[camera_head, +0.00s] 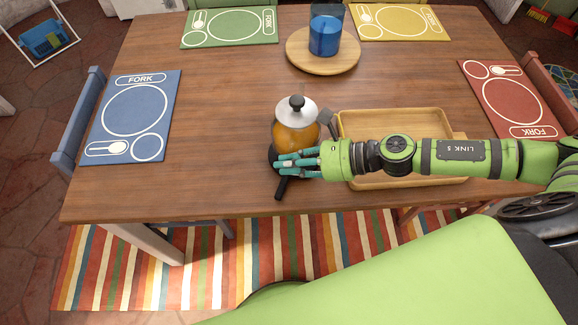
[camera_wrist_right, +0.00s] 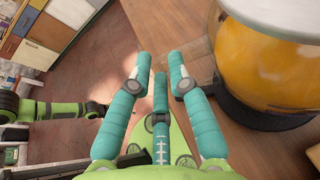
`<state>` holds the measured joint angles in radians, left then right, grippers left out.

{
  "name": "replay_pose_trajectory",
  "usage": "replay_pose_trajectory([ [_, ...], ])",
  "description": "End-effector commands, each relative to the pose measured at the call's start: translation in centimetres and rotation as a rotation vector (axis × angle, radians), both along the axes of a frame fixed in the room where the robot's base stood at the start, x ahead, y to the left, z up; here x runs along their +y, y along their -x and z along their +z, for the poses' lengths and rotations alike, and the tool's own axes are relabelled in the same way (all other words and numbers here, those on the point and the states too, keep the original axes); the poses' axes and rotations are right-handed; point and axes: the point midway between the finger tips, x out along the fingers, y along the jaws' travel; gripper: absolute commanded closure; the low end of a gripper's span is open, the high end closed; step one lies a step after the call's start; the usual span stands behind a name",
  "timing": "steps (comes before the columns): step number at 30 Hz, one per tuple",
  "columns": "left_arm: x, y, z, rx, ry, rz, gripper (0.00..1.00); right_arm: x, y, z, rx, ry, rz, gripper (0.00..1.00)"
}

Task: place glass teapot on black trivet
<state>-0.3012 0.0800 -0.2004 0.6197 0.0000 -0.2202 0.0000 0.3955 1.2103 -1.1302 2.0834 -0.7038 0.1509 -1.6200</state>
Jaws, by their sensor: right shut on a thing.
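The glass teapot (camera_head: 296,134), amber with a pale lid and black knob, stands near the table's front edge, left of the wooden tray. Its glass body (camera_wrist_right: 267,60) fills the upper right of the right wrist view. A black round edge, probably the black trivet (camera_head: 272,157), shows at the teapot's lower left. A dark handle-like piece (camera_head: 281,189) sticks out below the fingers. I cannot tell whether the teapot touches the trivet. My left gripper is out of view.
The wooden tray (camera_head: 400,116) lies right of the teapot, under my right forearm. A round board (camera_head: 300,62) with a blue glass (camera_head: 325,36) stands at the back. Blue (camera_head: 131,120), green, yellow and red placemats line the edges. The table's left-centre is clear.

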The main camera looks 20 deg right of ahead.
Motion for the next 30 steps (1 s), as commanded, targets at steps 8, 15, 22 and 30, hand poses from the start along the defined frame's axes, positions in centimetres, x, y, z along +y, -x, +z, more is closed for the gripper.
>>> replay_pose_trajectory([
  [8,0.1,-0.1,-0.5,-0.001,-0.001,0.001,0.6,0.3,-0.1,-2.8,-0.004,0.0,0.002,1.0],
  [15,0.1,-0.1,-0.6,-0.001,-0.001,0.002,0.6,0.3,-0.2,-4.0,-0.011,0.0,0.003,1.0],
  [22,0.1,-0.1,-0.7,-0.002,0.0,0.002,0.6,0.3,-0.2,-4.1,-0.01,0.001,0.003,1.0],
  [30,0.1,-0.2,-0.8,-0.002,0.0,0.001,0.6,0.2,0.0,-4.4,0.0,0.001,0.0,0.57],
])
